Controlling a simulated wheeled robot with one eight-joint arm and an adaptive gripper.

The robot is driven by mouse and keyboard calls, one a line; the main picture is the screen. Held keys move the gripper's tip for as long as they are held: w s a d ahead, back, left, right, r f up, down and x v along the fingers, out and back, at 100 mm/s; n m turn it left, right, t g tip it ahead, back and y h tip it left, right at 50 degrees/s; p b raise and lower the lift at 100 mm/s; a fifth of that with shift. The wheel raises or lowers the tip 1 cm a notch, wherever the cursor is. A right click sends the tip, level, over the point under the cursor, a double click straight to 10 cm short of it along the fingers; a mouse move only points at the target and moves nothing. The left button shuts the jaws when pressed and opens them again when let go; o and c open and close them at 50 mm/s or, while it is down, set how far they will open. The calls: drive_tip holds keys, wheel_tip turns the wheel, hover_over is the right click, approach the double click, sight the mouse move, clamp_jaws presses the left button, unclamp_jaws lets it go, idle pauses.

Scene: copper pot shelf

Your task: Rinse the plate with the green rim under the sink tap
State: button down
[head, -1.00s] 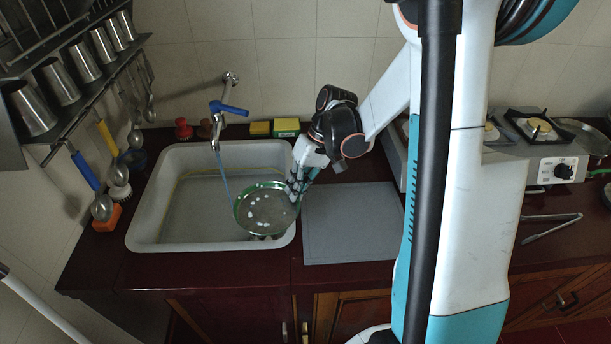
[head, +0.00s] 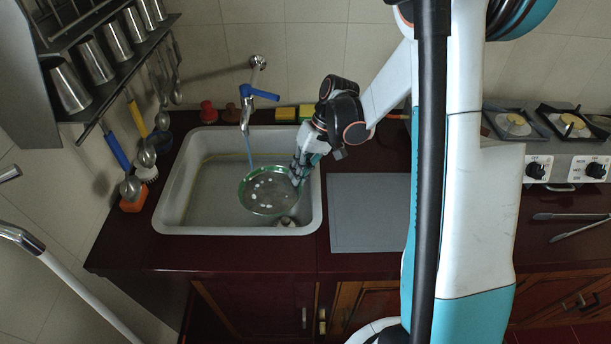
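The green-rimmed plate (head: 262,203) is held over the white sink basin (head: 313,213), tilted, with several pale spots on its face. My gripper (head: 297,178) is shut on the plate's right edge. The tap (head: 247,112) with a blue lever stands at the wall behind the sink. A thin bluish stream of water (head: 249,152) runs down from the spout and meets the plate's upper left part. The far fingertip is partly hidden by the plate.
A grey board (head: 370,212) lies right of the sink. A yellow sponge (head: 285,113) and red-capped item (head: 208,111) stand behind the sink. Ladles and a cup rack (head: 110,60) hang at left. A stove (head: 550,140) and tongs (head: 580,228) are at right.

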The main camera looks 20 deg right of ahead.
drive_tip(key=w+a+f, duration=0.1)
drive_tip(key=w+a, duration=0.3)
drive_tip(key=w, duration=0.3)
drive_tip(key=shift+w+f+b, duration=0.4)
drive_tip(key=shift+b, duration=0.05)
idle(0.4)
drive_tip(key=shift+w, duration=0.1)
drive_tip(key=shift+w+d, duration=0.2)
drive_tip(key=shift+d, duration=0.3)
drive_tip(key=shift+a, duration=0.1)
drive_tip(key=shift+s+a, duration=0.25)
drive_tip(key=shift+a, duration=0.2)
drive_tip(key=shift+d, duration=0.1)
idle(0.4)
drive_tip(key=shift+w+d+b, duration=0.25)
drive_tip(key=shift+d+b, duration=0.1)
drive_tip(key=shift+d, duration=0.1)
